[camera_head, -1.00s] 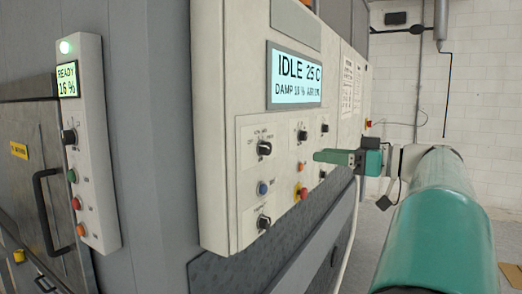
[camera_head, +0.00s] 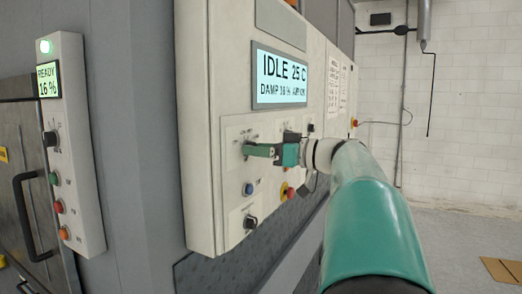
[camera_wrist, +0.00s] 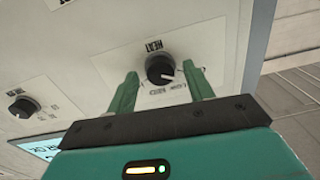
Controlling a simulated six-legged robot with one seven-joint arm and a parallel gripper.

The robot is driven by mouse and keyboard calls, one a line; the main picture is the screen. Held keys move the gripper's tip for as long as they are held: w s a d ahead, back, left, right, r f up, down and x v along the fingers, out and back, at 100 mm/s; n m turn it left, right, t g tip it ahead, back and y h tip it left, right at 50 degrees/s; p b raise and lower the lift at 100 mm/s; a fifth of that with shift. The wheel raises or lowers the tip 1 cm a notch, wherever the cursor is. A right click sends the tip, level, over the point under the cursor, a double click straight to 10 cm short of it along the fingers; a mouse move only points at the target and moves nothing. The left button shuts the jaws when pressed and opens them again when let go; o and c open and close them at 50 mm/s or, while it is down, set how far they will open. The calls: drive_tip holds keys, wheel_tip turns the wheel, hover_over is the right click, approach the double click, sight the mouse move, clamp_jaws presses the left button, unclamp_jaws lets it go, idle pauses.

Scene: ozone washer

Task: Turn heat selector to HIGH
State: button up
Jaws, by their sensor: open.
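The heat selector (camera_wrist: 160,69) is a round black knob under a HEAT label in the wrist view. LOW and another small marking sit beside it. A pale line shows on the knob, but I cannot tell which setting it marks. My gripper (camera_wrist: 161,72) is open, with one green finger on each side of the knob; I cannot tell whether they touch it. In the head view my gripper (camera_head: 247,150) is at the upper-left knob on the white control panel (camera_head: 197,150) and hides most of it.
The display (camera_head: 281,78) above reads IDLE 25 C. A blue button (camera_head: 249,188), a red button (camera_head: 289,193) and a lower black knob (camera_head: 250,221) are close below. A second black knob (camera_wrist: 24,107) is to the left in the wrist view. Open floor lies at the right.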

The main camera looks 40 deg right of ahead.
drive_tip(key=shift+c, duration=0.4)
drive_tip(key=c, duration=0.9)
drive_tip(key=shift+m, duration=0.4)
drive_tip(key=m, duration=2.3)
drive_tip(key=shift+m, duration=0.3)
